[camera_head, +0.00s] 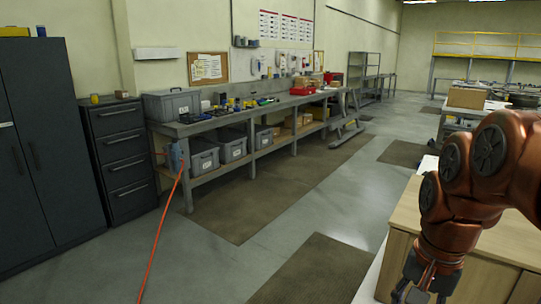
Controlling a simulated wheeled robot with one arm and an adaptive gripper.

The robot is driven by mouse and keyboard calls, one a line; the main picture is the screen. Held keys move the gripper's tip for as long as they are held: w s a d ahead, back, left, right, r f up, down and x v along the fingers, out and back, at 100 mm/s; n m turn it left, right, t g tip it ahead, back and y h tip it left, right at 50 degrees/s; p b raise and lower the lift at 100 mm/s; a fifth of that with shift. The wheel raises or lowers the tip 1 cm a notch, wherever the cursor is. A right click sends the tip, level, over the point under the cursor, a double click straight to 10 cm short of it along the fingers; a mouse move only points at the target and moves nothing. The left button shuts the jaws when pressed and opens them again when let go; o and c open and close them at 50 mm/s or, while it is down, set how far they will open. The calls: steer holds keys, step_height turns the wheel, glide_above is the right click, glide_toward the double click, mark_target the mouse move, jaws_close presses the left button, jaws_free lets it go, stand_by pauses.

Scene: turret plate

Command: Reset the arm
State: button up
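My arm, copper-coloured with dark joint caps, reaches in from the right edge of the head camera view and bends downward. My gripper (418,292) hangs at its end near the bottom edge, pointing down in front of a light wooden cabinet (490,275). Its dark fingers are partly cut off by the frame, so their opening is not clear. I see nothing held in it.
A long workbench (225,123) with tools and grey bins (232,145) stands along the left wall. A dark drawer unit (122,150) and cabinet (45,130) are at left. An orange cable (160,235) crosses the floor. The middle floor is clear.

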steer(key=s+a+f+n+g, duration=0.1)
steer(key=s+a+f+n, duration=0.1)
steer(key=s+f+n, duration=0.2)
steer(key=s+a+f+n, duration=0.3)
steer(key=s+f+n, duration=0.1)
steer(key=s+f, duration=0.3)
steer(key=s, duration=0.2)
steer(key=shift+s+a+f+g+h, duration=0.3)
steer(key=shift+s+f+g, duration=0.05)
steer(key=shift+g, duration=0.05)
